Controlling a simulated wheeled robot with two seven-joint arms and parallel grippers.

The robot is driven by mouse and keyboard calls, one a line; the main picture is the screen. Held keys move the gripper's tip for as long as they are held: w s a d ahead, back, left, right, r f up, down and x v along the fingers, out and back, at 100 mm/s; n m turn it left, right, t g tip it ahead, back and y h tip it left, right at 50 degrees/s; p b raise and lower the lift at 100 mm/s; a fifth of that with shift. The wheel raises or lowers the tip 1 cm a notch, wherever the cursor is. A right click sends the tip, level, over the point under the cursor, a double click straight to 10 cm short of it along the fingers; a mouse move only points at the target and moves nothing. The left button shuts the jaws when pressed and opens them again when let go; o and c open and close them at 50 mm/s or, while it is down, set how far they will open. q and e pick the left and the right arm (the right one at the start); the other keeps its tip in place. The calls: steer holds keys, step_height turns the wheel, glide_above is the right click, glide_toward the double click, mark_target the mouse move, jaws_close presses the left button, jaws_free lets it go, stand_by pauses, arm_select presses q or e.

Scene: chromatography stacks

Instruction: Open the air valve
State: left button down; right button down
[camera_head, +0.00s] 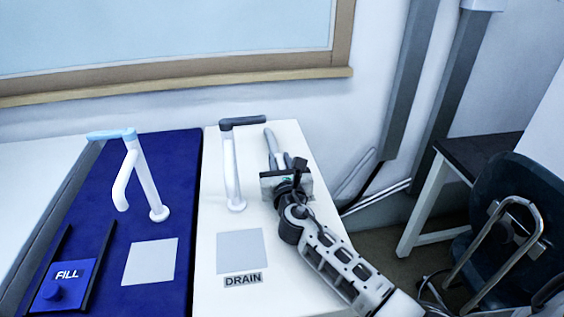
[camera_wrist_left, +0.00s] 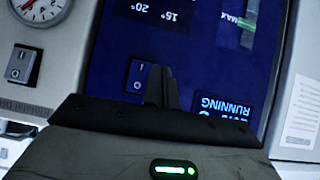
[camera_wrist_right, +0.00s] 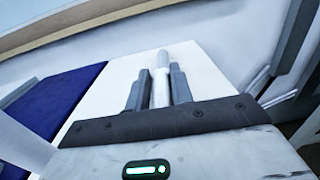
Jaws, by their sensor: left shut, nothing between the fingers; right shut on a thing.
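In the head view, my right gripper (camera_head: 281,160) stands over the right side of a white panel. In the right wrist view, its fingers (camera_wrist_right: 158,76) are shut on a white rod (camera_wrist_right: 160,57). The rod's upper end shows in the head view (camera_head: 269,136); its lower part is hidden by the gripper. Left of it, a white post (camera_head: 232,170) carries a grey lever (camera_head: 243,122) reaching right. My left gripper (camera_wrist_left: 162,72) is seen only in the left wrist view, shut and empty before a dark blue control panel (camera_wrist_left: 120,40). I see no label reading air.
A blue panel (camera_head: 110,240) at left bears a blue-handled tap (camera_head: 146,178) and a FILL control (camera_head: 64,286). A DRAIN label (camera_head: 243,279) marks the white panel. A chair (camera_head: 510,225) stands right.

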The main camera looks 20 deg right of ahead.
steer(key=c, duration=1.4)
jaws_free()
steer(key=shift+o, duration=0.2)
steer(key=shift+s, duration=0.1)
steer(key=v, duration=1.6)
